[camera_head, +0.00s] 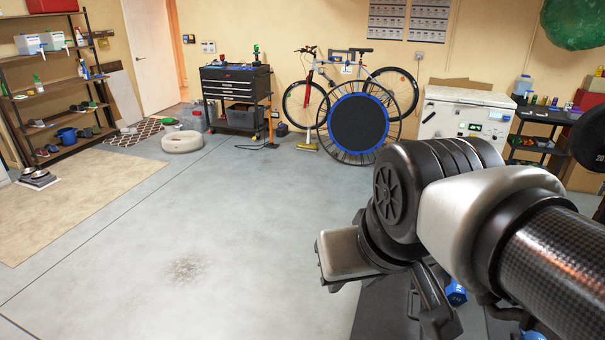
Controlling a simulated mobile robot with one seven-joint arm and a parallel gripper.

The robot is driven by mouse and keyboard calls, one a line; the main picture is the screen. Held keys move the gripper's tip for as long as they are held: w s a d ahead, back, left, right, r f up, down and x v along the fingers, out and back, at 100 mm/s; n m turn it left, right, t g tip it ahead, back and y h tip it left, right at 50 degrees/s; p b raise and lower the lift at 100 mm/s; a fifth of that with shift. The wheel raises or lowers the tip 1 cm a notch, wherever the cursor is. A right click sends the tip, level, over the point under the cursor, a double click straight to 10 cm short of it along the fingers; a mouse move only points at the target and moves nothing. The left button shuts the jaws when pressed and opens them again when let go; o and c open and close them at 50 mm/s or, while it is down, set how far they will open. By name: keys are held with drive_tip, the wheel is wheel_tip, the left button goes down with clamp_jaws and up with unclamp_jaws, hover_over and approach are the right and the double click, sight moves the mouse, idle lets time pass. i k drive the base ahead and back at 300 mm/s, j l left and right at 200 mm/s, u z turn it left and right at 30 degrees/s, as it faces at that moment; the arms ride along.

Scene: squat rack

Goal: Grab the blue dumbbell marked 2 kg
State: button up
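A small blue piece (457,293), apparently part of a dumbbell, shows just right of my gripper, mostly hidden by my arm. A second blue bit (531,335) shows at the bottom edge, cut off by the frame. No 2 kg marking can be read on either. My gripper (436,314) points down below my wrist at the lower right. One dark finger with a grey tip is clear beside the first blue piece. The other finger is not clear, so I cannot tell how far the gripper is open or whether it touches anything.
A dark bench or mat surface (385,312) lies under my gripper. Open grey floor (230,230) spreads to the left. Shelves (50,95) stand at the far left. A black tool cart (236,88), a bicycle (303,100) and a white chest (465,112) line the back wall.

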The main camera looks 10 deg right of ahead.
sight(456, 295)
drive_tip(key=i+j+u, duration=0.25)
drive_tip(key=i+j, duration=0.2)
drive_tip(key=i+j+u, duration=0.25)
drive_tip(key=i, duration=0.3)
drive_tip(key=i+z, duration=0.7)
drive_tip(key=i+j+z, duration=0.25)
drive_tip(key=i+z, duration=0.15)
drive_tip(key=i+l+z, duration=0.1)
drive_tip(key=i+z, duration=0.25)
drive_tip(key=z, duration=0.15)
drive_tip(key=i+z, duration=0.3)
drive_tip(key=z, duration=0.15)
drive_tip(key=i+j+z, duration=0.25)
drive_tip(key=z, duration=0.25)
drive_tip(key=i+z, duration=0.2)
drive_tip(key=z, duration=0.2)
drive_tip(key=i+z, duration=0.25)
drive_tip(key=z, duration=0.15)
drive_tip(key=i+z, duration=0.35)
drive_tip(key=i+j+z, duration=0.1)
drive_tip(key=z, duration=0.3)
